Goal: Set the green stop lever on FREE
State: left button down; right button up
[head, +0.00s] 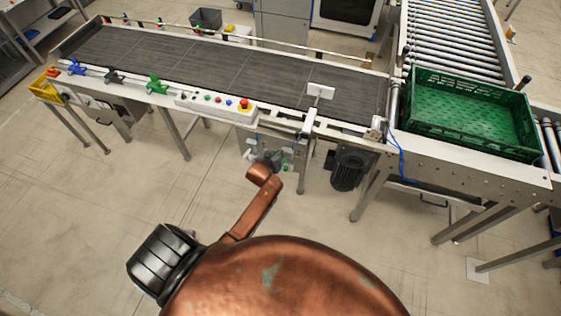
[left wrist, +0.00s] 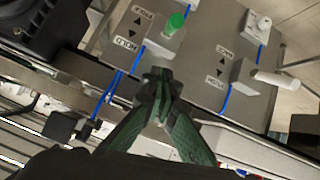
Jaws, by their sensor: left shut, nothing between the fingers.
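The green stop lever (left wrist: 176,22) shows in the left wrist view as a short stub with a bright green knob on a grey panel (left wrist: 202,55). Beside it are an arrow label reading FREE at the top and HOLD lower down. Which mark the lever stands at is hard to tell. My left gripper (left wrist: 159,76) is shut and empty, its fingertips just below the lever in the picture, apart from the knob. In the head view my left gripper (head: 268,159) is at the conveyor's front side, below the belt. My right gripper is not in view.
A second lever with a white handle (left wrist: 275,78) and its own arrow label is to the right on the panel. Blue cables run nearby. A black motor (head: 348,170) hangs right of the gripper. A green crate (head: 470,126) sits on the rollers. The floor in front is clear.

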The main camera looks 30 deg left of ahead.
pick_arm(q)
jog(key=f, duration=0.3)
jog(key=shift+s+d+f, duration=0.2)
jog(key=shift+d, duration=0.15)
jog(key=shift+s+d+f, duration=0.1)
jog(key=shift+d+f, duration=0.05)
jog(key=shift+f, duration=0.3)
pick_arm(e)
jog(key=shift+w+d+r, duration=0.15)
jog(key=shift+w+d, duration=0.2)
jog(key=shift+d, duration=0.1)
